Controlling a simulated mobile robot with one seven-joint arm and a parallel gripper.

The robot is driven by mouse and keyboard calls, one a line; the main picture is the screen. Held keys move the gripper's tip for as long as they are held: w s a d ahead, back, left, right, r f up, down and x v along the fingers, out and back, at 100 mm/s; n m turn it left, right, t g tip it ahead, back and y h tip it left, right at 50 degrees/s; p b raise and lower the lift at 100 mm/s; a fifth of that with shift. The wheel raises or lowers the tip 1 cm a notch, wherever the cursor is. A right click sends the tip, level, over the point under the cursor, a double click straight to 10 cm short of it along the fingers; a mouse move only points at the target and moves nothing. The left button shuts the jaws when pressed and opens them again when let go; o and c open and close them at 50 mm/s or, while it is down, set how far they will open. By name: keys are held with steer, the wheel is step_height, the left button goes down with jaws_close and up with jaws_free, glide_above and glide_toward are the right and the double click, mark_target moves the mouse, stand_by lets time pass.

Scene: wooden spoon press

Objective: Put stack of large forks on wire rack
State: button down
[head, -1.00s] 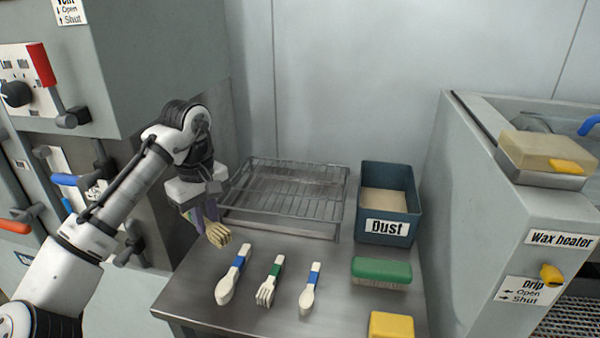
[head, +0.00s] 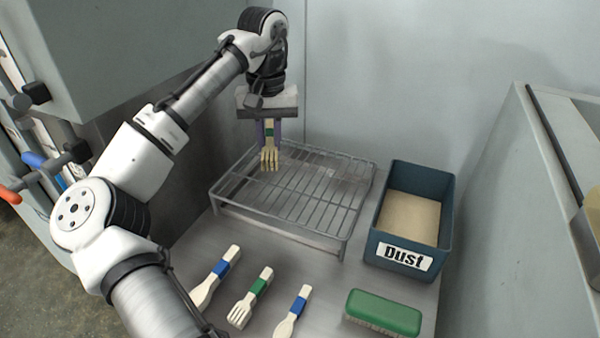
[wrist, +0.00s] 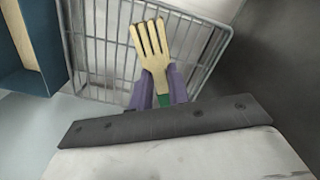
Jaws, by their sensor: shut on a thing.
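My gripper (head: 269,135) is shut on a stack of large forks (head: 270,158), pale wood with a green band. The forks hang with tines down over the back left part of the wire rack (head: 345,209). In the wrist view the tines of the fork stack (wrist: 151,45) point away from my gripper (wrist: 157,83), over the wire rack (wrist: 84,62). I cannot tell whether the tines touch the wires. The rack top looks empty.
On the metal table lie a blue-banded spoon (head: 215,277), a green-banded fork stack (head: 250,297) and a smaller blue-banded spoon (head: 292,312). A blue Dust bin (head: 372,228) stands right of the rack. A green brush (head: 384,312) lies in front of it.

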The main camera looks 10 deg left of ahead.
mark_target(286, 188)
step_height(286, 188, up, 10)
steer(key=w+d+m+p, duration=0.1)
steer(key=d+m, duration=0.2)
steer(key=m, duration=0.7)
steer(key=f, duration=2)
steer(key=shift+w+a+f, duration=0.1)
steer(key=shift+w+a, duration=0.1)
steer(key=shift+w, duration=0.05)
steer(key=shift+f, duration=0.1)
steer(key=c, duration=1.3)
jaws_free()
step_height(286, 188, up, 12)
steer(key=shift+r+b, duration=0.15)
steer(key=shift+b, duration=0.15)
